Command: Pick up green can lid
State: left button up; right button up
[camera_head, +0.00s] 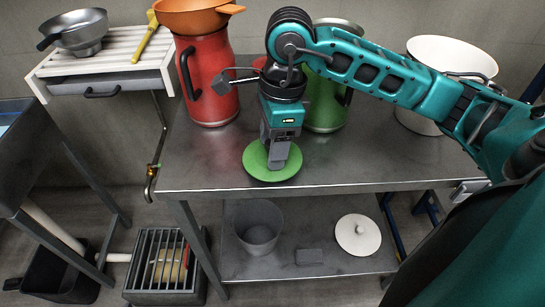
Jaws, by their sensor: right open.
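The green can lid (256,164) lies as a flat green disc on the metal table near its front edge. My right gripper (278,163) points down over the lid, with its fingers at the lid's middle. The fingers hide the lid's centre, so I cannot tell whether they touch its knob. The right jaws are open. A green can (325,104) stands behind my right arm, partly hidden by it. My left gripper does not show.
A red can (208,75) with an orange funnel (190,15) on top stands left on the table (200,172). A white bucket (452,54) stands at the back right. A white lid (358,234) and grey bucket (258,228) are on the lower shelf.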

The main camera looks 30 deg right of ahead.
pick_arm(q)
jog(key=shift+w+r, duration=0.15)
pick_arm(e)
jog(key=shift+c, duration=0.5)
jog(key=c, duration=0.5)
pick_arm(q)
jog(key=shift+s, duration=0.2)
pick_arm(e)
grip_shut()
pick_arm(q)
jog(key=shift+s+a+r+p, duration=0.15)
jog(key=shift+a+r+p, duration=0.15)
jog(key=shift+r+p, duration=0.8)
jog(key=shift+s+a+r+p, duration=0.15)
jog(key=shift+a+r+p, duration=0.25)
jog(key=shift+p, duration=1.15)
pick_arm(e)
notch_tip(320, 180, up, 20)
